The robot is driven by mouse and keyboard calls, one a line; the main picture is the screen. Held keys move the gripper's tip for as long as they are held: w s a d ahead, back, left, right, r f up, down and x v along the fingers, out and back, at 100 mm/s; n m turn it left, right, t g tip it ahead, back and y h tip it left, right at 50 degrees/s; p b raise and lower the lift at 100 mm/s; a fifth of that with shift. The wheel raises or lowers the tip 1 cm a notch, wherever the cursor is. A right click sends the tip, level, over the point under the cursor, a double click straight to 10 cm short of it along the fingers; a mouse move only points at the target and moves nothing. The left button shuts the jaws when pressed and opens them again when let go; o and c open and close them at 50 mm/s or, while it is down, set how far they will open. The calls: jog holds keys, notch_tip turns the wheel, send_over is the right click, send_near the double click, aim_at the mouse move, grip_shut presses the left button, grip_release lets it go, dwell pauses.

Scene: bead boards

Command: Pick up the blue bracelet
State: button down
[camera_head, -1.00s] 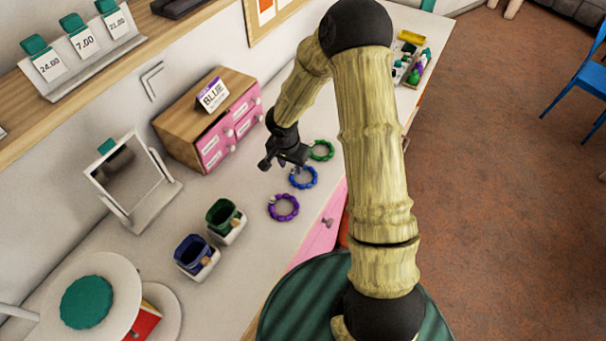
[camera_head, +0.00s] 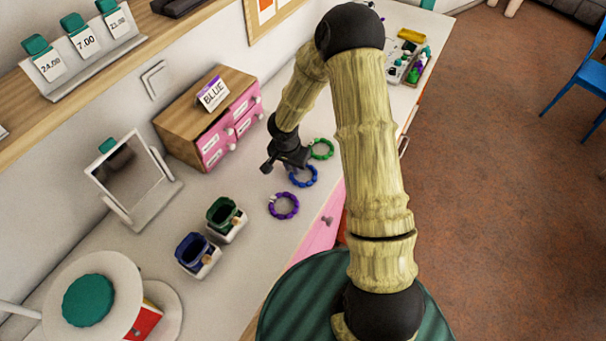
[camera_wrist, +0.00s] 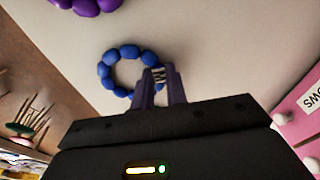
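The blue bracelet (camera_head: 303,176) is a ring of blue beads lying flat on the pale counter, between the purple bracelet (camera_head: 284,206) and the green bracelet (camera_head: 321,149). My gripper (camera_head: 282,168) is just above and to the left of it, partly covering its upper left side. In the wrist view the blue bracelet (camera_wrist: 104,70) lies beyond my fingertips (camera_wrist: 159,76), which overlap its right side. The fingers stand a little apart, with a ridged pad showing between them. I see nothing held. Whether a finger touches the beads is unclear.
A wooden box with pink drawers (camera_head: 179,127) and a BLUE sign (camera_head: 212,93) stands behind my gripper. A mirror (camera_head: 129,178), a green cup (camera_head: 224,213) and a blue cup (camera_head: 194,250) stand to the left. The counter around the purple bracelet is clear.

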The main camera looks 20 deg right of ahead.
jog(key=shift+r, duration=0.15)
notch_tip(320, 180, up, 10)
jog(key=shift+b, duration=0.35)
